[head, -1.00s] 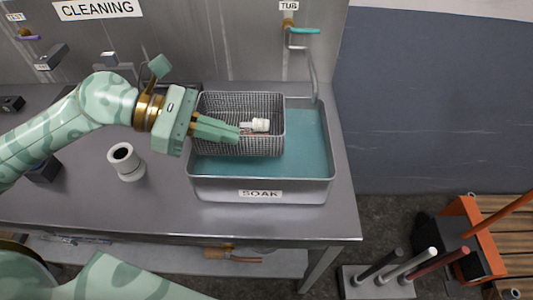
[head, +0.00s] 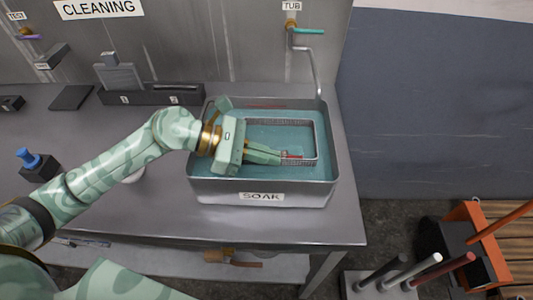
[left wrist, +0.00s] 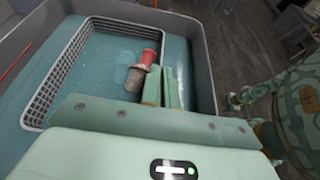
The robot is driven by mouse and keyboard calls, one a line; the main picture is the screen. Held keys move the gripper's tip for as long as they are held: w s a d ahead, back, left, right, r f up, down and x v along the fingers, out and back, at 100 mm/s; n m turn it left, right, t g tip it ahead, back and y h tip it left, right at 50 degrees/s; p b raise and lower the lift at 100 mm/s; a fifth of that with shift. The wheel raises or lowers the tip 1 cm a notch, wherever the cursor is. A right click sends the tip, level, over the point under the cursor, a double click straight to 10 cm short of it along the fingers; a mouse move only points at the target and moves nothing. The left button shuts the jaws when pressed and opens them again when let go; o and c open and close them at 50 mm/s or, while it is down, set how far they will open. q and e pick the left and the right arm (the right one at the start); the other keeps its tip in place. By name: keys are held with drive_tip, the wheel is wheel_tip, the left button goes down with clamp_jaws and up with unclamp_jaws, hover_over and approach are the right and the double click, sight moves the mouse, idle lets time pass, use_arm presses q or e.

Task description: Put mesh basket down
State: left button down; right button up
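The grey mesh basket (head: 283,122) sits low in the teal liquid of the metal tub marked SOAK (head: 230,190). Its rim shows just above the liquid, and its wall also shows in the left wrist view (left wrist: 62,75). My left gripper (head: 278,154) reaches over the basket from the left. In the left wrist view its fingers (left wrist: 163,88) are close together on either side of the basket's wall. A red and grey cylindrical part (left wrist: 142,70) lies inside the basket beside the fingers. My right gripper is not seen.
A red rod (head: 268,106) lies in the tub behind the basket. A tap pipe (head: 314,65) bends down at the tub's back right. A dark rack (head: 150,95) stands behind, and a blue-topped block (head: 38,165) is at the left. The counter's front left is mostly clear.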

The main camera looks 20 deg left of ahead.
use_arm(q)
drive_tip(key=shift+f+b, duration=0.5)
drive_tip(key=shift+f, duration=0.05)
drive_tip(key=c, duration=1.7)
unclamp_jaws()
drive_tip(key=shift+r, duration=0.35)
drive_tip(key=shift+r+p, duration=0.6)
drive_tip(key=shift+p, duration=0.15)
drive_tip(key=shift+f+b+v, duration=0.15)
drive_tip(key=shift+b+v, duration=0.05)
drive_tip(key=shift+v, duration=2.75)
drive_tip(key=shift+f+b+v, duration=0.15)
drive_tip(key=shift+v, duration=2.8)
